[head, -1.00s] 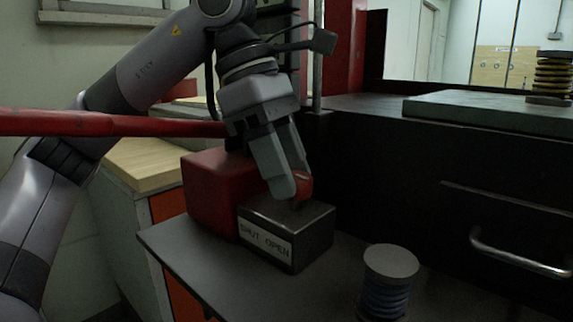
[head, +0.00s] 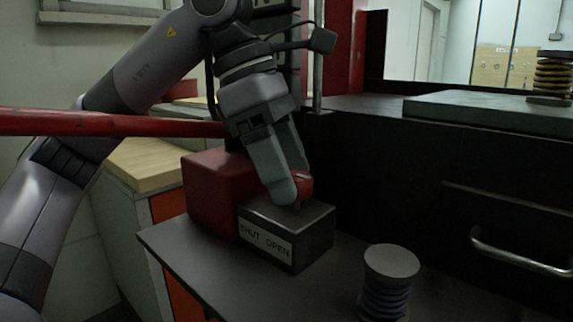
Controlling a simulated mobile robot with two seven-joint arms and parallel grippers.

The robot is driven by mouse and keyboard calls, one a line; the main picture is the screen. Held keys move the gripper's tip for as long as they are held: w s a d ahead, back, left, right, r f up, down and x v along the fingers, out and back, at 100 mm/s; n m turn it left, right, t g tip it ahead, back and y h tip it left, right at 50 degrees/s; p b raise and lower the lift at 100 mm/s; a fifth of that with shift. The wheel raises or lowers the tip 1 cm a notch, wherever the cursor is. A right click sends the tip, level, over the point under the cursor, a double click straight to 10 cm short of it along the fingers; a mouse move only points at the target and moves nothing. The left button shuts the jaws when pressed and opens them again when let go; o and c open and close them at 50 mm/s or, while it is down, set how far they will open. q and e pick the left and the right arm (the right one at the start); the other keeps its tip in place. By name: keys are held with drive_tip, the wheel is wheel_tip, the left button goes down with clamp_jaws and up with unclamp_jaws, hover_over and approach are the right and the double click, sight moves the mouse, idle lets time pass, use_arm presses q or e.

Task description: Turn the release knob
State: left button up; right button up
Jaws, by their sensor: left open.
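The release knob (head: 303,183) is a small red-orange piece on top of a dark box (head: 312,243) with a white "SHUT OPEN" label (head: 265,241). My left gripper (head: 293,190) points down at the knob, with its fingers on either side of it or close to it. The near finger hides much of the knob, so contact cannot be told. The jaws are open. My right gripper is not in view.
A red box (head: 212,192) stands directly behind and left of the dark box. A red bar (head: 110,122) crosses at the left. A ribbed spool (head: 390,282) stands on the dark shelf (head: 200,262) at front right. A drawer handle (head: 520,255) sticks out at right.

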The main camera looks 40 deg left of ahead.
use_arm(q)
drive_tip(key=p+v, duration=0.1)
drive_tip(key=v, duration=0.6)
drive_tip(key=shift+p, duration=0.3)
drive_tip(key=shift+s, duration=0.1)
